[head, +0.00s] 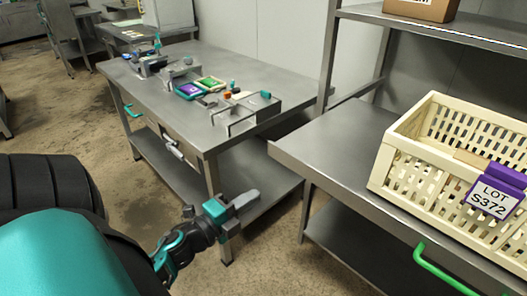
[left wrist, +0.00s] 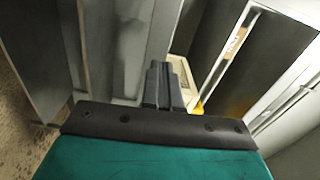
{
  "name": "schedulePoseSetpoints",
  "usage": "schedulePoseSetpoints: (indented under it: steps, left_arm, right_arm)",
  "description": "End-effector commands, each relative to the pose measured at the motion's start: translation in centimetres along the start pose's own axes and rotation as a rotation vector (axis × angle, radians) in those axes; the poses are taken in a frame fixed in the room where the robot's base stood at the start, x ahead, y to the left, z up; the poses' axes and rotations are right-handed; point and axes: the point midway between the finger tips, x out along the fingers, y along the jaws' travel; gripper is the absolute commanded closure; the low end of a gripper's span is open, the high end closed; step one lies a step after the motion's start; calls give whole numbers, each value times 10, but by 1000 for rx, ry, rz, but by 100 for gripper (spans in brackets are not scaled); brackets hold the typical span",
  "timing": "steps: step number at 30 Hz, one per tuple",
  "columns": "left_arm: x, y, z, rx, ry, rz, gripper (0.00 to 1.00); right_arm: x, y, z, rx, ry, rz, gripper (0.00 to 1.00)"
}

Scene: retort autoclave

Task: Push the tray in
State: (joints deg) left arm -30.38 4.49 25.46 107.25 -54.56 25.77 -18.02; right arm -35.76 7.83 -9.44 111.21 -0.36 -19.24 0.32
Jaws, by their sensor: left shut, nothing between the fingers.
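A cream slotted crate (head: 400,175), the most tray-like thing in view, stands on the steel table at the right. My right gripper is not in view.
The crate's steel table (head: 325,150) has a bare left end and a green handle (head: 445,268) below its front edge. Another steel table (head: 215,60) at the back holds several small items. A shelf (head: 470,38) with a cardboard box (head: 420,8) stands above.

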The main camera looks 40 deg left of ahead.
Motion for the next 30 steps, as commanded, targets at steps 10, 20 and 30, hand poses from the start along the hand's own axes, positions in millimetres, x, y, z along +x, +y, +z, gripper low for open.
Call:
schedulePoseSetpoints:
  steps: [10,20,30]
  left_arm:
    - [23,-3,3,55,15,-1,100]
    - [92,-2,2,52,13,-1,100]
    - [134,-1,2,52,12,2,100]
  right_arm:
    - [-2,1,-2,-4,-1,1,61]
    - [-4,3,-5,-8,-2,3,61]
    - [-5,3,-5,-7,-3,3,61]
